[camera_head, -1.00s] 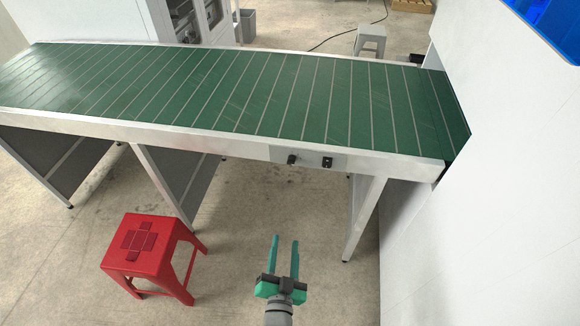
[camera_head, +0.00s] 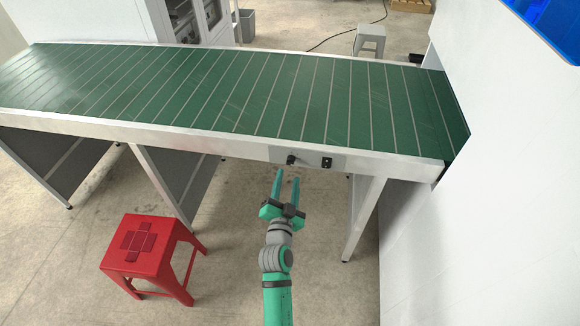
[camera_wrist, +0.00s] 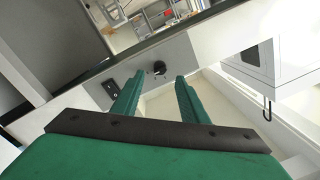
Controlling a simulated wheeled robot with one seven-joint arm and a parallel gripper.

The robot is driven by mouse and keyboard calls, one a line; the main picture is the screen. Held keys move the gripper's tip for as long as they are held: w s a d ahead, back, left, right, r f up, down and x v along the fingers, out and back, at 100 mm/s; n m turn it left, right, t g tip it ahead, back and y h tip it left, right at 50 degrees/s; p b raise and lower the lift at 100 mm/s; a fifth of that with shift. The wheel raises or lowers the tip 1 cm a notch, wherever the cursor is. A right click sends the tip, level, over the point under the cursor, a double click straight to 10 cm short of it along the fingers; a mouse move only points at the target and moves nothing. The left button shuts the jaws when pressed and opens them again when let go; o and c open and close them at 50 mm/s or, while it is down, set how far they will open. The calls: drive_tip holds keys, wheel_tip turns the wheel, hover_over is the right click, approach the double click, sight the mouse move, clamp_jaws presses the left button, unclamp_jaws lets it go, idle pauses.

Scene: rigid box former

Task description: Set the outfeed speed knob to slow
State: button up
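The outfeed speed knob (camera_head: 291,160) is a small black knob on a grey panel (camera_head: 312,158) on the front rail of the green conveyor (camera_head: 250,95). In the wrist view the knob (camera_wrist: 159,68) shows beyond the fingertips, between them and close to the picture's middle. Which setting it points to is too small to read. My gripper (camera_head: 288,173) is open and empty, just below and in front of the knob, apart from it. In the wrist view its two green fingers (camera_wrist: 157,84) are spread.
A black switch (camera_head: 327,162) sits right of the knob on the same panel. A red stool (camera_head: 150,250) stands at the lower left. Conveyor legs (camera_head: 362,215) stand right of my arm, and a white wall (camera_head: 490,210) is farther right.

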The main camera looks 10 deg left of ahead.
sight(291, 161)
drive_tip(key=w, duration=0.6)
drive_tip(key=shift+w, duration=0.2)
clamp_jaws()
